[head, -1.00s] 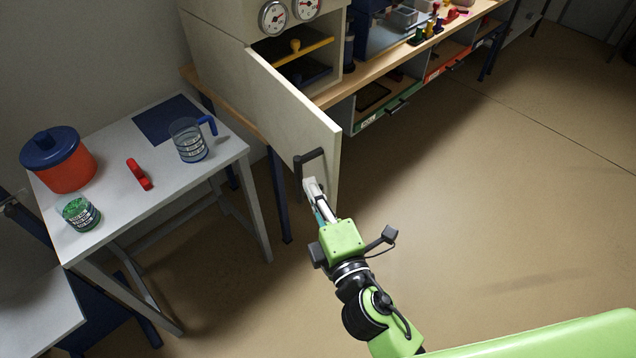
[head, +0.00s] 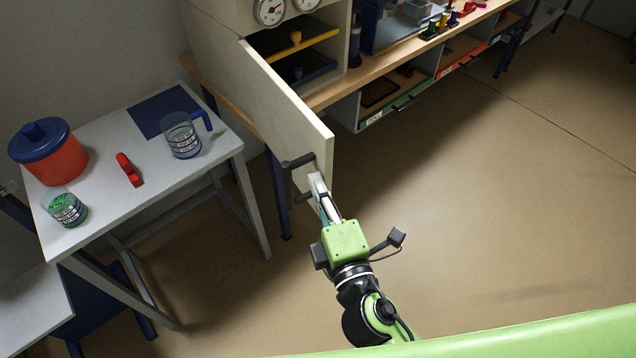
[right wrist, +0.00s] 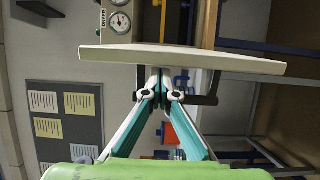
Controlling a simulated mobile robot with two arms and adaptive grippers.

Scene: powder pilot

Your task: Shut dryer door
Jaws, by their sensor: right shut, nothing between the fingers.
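The dryer (head: 350,30) is a pale cabinet with dials on its front and dark shelves inside. Its cream door (head: 285,95) stands wide open, swung out toward me, with a dark bar handle (head: 290,175) near its free edge. My right gripper (head: 316,178) is shut and empty beside the handle at the door's free edge; whether it touches is unclear. In the right wrist view the door (right wrist: 180,58) shows edge-on just beyond the fingertips, with the handle (right wrist: 208,99) beside them. My left gripper is not in view.
A white table (head: 110,190) at left holds a red pot with a blue lid (head: 55,160), a red clip-like object (head: 129,170), a measuring jug (head: 182,137) and a green-filled glass (head: 66,209). A wooden bench (head: 400,55) runs right of the dryer. The floor at right is clear.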

